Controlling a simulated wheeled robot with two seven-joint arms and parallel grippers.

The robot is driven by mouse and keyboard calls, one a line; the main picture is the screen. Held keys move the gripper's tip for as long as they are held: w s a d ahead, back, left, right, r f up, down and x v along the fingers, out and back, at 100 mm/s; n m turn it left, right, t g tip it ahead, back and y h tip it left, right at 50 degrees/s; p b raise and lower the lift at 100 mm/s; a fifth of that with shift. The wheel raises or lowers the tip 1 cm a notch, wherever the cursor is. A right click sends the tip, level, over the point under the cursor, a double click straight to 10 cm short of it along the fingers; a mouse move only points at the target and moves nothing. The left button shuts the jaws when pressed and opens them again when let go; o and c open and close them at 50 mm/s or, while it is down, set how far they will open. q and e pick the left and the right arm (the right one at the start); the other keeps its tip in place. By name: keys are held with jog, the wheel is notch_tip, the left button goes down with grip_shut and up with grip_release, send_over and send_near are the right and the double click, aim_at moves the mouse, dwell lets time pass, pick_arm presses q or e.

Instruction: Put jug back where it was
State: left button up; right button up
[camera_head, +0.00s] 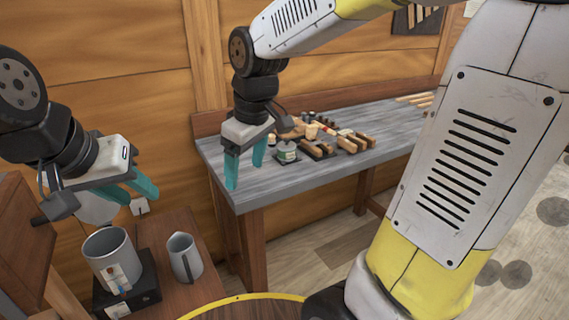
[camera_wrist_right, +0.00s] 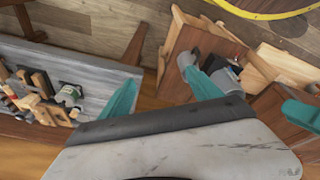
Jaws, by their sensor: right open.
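The jug (camera_head: 184,257) is a small grey pitcher with a spout and handle. It stands upright on a low wooden side table (camera_head: 180,225), right of a larger grey pot. In the right wrist view the jug (camera_wrist_right: 186,61) is partly covered by a teal finger. My right gripper (camera_head: 245,168) is open and empty, above the left end of the grey workbench, up and to the right of the jug in the picture. My left gripper (camera_head: 138,193) hangs above the side table, over the pot and jug; its teal fingers look apart and empty.
The pot (camera_head: 108,250) sits on a black base (camera_head: 130,285) close to the jug. The workbench (camera_head: 225,165) carries a green-labelled tin (camera_head: 287,153) and several wooden tools. The bench's near left end is bare.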

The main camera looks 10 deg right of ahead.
jog(key=s+d+r+m+t, duration=0.3)
jog(key=s+d+m, duration=0.5)
jog(key=s+d, duration=0.1)
jog(key=shift+s+r+m+t+y, duration=0.15)
jog(key=shift+m+t+y, duration=0.15)
jog(key=shift+y, duration=0.1)
jog(key=shift+a, duration=0.1)
dwell(0.5)
